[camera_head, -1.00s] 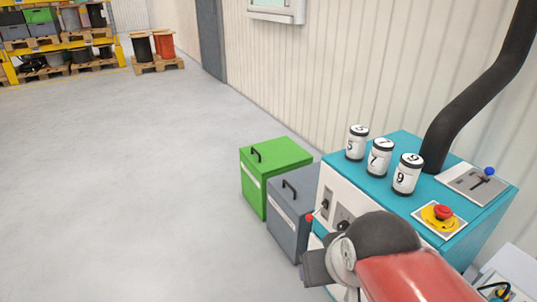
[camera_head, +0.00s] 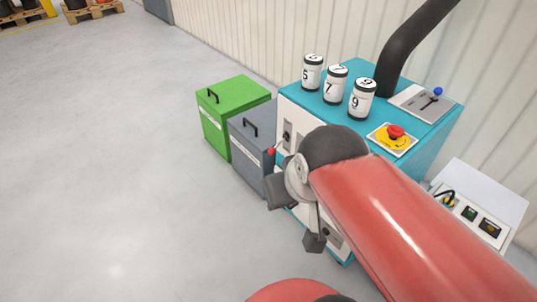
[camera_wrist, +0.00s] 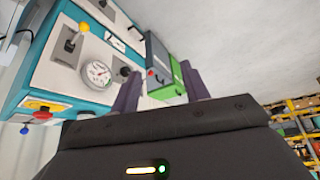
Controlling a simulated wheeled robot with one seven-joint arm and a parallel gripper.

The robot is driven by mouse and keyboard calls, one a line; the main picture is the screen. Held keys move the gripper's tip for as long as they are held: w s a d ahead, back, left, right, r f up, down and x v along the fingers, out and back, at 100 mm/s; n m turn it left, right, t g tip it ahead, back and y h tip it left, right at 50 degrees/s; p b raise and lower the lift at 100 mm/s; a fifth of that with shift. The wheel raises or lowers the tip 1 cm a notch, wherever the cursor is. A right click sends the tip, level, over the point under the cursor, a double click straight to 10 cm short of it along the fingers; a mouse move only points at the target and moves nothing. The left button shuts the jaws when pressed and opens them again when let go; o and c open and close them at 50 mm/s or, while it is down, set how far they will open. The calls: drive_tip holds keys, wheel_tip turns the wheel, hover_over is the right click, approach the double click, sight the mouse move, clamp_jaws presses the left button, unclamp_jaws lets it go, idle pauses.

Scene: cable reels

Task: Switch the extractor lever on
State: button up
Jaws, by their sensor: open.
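The teal and white machine (camera_head: 440,122) carries several controls. A lever with a blue knob (camera_head: 438,91) stands in a slotted grey plate on its top, beside the black hose; its knob also shows in the wrist view (camera_wrist: 25,130). A red-knobbed lever (camera_head: 271,151) is on the front, and a yellow-knobbed lever (camera_wrist: 70,45) shows in the wrist view. I cannot read which one is labelled extractor. My gripper (camera_wrist: 160,70) is open and empty, in front of the machine, touching no lever. My arm hides part of the machine's front in the head view.
A red stop button (camera_head: 396,131) on yellow and several numbered canisters (camera_head: 335,86) sit on the machine top. Green (camera_head: 233,110) and grey (camera_head: 252,140) bins stand left of it. A white control box (camera_head: 483,205) is at right. The floor at left is clear.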

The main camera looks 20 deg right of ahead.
drive_tip(key=shift+w+d+f, duration=0.15)
drive_tip(key=shift+w+f, duration=0.05)
drive_tip(key=shift+f, duration=0.1)
drive_tip(key=shift+c, duration=1.2)
drive_tip(key=w+d+f+g, duration=0.1)
drive_tip(key=f+g+h+b, duration=0.1)
drive_tip(key=w+d+f+g, duration=0.1)
drive_tip(key=shift+w+d+f+n+h+b, duration=0.3)
drive_tip(key=shift+w+d+f+h+b, duration=0.05)
drive_tip(key=shift+h+b, duration=0.05)
clamp_jaws()
drive_tip(key=w+d+f+n+g+h+b, duration=0.2)
drive_tip(key=w+d+f+h+b, duration=0.15)
drive_tip(key=w+f+h, duration=0.35)
drive_tip(key=w+d+f+n+g+h+b, duration=0.1)
drive_tip(key=w+d+f+g+h+b, duration=0.15)
drive_tip(key=w+d+f+h, duration=0.5)
drive_tip(key=w+a+f+n+t+h+b, duration=0.1)
drive_tip(key=w+a+f+n+t+b, duration=0.1)
drive_tip(key=w+a+f+n+t, duration=0.4)
drive_tip(key=w+a+f+n+t+h+b, duration=0.1)
drive_tip(key=w+a+f+n+t, duration=0.5)
drive_tip(key=w+f+t, duration=0.3)
drive_tip(key=w+n+t, duration=0.1)
drive_tip(key=w+t, duration=0.1)
drive_tip(key=shift+w+a+f+h+b, duration=0.15)
drive_tip(key=shift+w+a+h+b, duration=0.15)
drive_tip(key=shift+h+b, duration=0.1)
